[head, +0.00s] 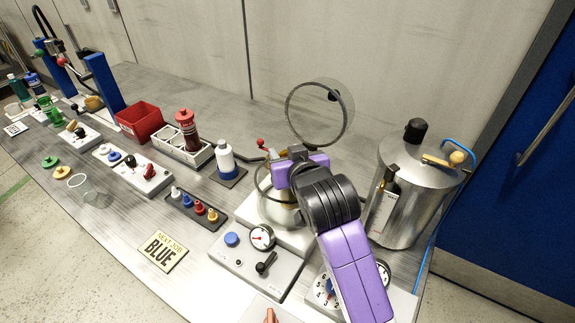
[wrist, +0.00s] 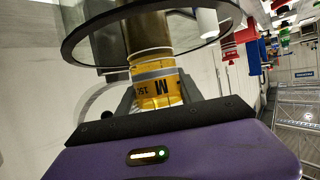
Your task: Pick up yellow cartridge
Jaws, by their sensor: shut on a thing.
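The yellow cartridge (wrist: 156,84) shows in the wrist view with a grey band and dark lettering with an "M". It sits between the fingers of my gripper (wrist: 158,100), which is shut on it. A brownish cylindrical part continues beyond the yellow end, across a dark ring (wrist: 72,48). In the head view my gripper (head: 284,178) is over the round glass-and-metal chamber (head: 276,208), whose clear round lid (head: 320,112) stands open behind. The cartridge is hidden there by my gripper and arm. I cannot tell whether its far end touches the chamber.
A steel drum (head: 408,195) stands close on the right. A white bottle (head: 225,158), a tray with a red-capped cartridge (head: 187,130) and a red bin (head: 139,121) are to the left.

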